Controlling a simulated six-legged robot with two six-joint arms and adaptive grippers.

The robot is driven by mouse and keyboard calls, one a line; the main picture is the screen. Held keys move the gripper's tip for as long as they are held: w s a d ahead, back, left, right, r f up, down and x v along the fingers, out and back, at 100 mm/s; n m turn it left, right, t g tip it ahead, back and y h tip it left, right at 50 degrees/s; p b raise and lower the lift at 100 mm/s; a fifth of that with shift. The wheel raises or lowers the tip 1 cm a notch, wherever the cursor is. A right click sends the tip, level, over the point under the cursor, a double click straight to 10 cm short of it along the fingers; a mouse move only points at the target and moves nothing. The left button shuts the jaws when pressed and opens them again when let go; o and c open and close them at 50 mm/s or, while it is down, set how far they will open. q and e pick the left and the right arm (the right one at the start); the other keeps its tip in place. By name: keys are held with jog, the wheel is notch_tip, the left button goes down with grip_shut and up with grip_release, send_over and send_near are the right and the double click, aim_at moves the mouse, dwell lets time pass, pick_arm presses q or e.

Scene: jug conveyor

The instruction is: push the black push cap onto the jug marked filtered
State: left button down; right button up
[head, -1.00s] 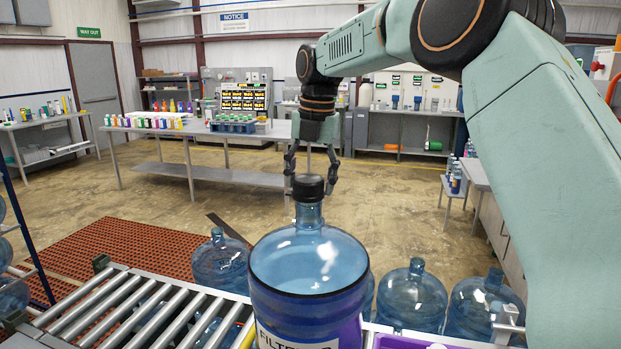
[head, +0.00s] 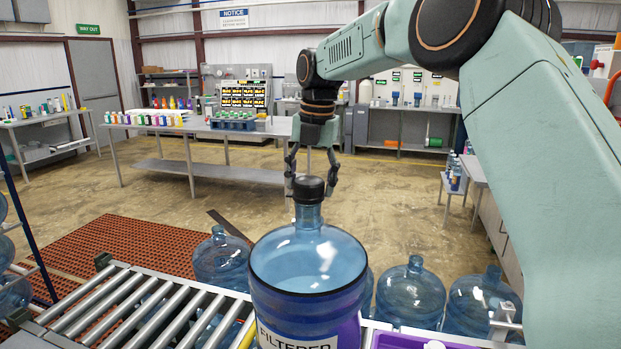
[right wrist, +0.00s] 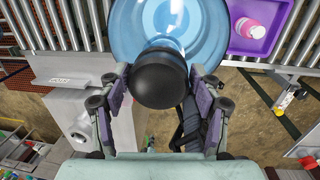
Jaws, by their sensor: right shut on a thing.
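The jug marked filtered (head: 308,268) is a large clear blue jug standing upright by the roller conveyor, its label partly cut off by the bottom edge. The black push cap (head: 309,189) sits upright at the top of its neck; how far down it is pressed I cannot tell. My right gripper (head: 312,188) comes down from above behind the jug and is shut on the cap, one finger on each side. In the right wrist view the cap (right wrist: 158,78) is between the fingers, over the blue jug (right wrist: 200,30). My left gripper is out of view.
Conveyor rollers (head: 130,310) run to the left of the jug. A purple bin (head: 410,342) is close on the right. Several uncapped blue jugs (head: 415,295) stand behind the conveyor. A table with bottles (head: 200,128) is farther back; open floor lies between.

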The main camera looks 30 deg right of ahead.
jog(key=shift+w+d+f, duration=0.1)
jog(key=shift+w+f, duration=0.1)
jog(key=shift+w, duration=0.1)
jog(key=shift+s+a+r+p, duration=0.25)
jog(key=shift+s+a+p, duration=0.05)
jog(key=shift+s, duration=0.25)
jog(key=shift+w+f, duration=0.25)
jog(key=shift+w, duration=0.05)
jog(key=shift+s+f, duration=0.1)
jog(key=shift+s, duration=0.2)
jog(key=shift+f, duration=0.15)
jog(key=shift+w+d+f, duration=0.1)
jog(key=shift+w+f, duration=0.15)
jog(key=shift+f, duration=0.2)
jog(key=shift+s+f, duration=0.15)
jog(key=shift+s, duration=0.05)
jog(key=shift+w, duration=0.1)
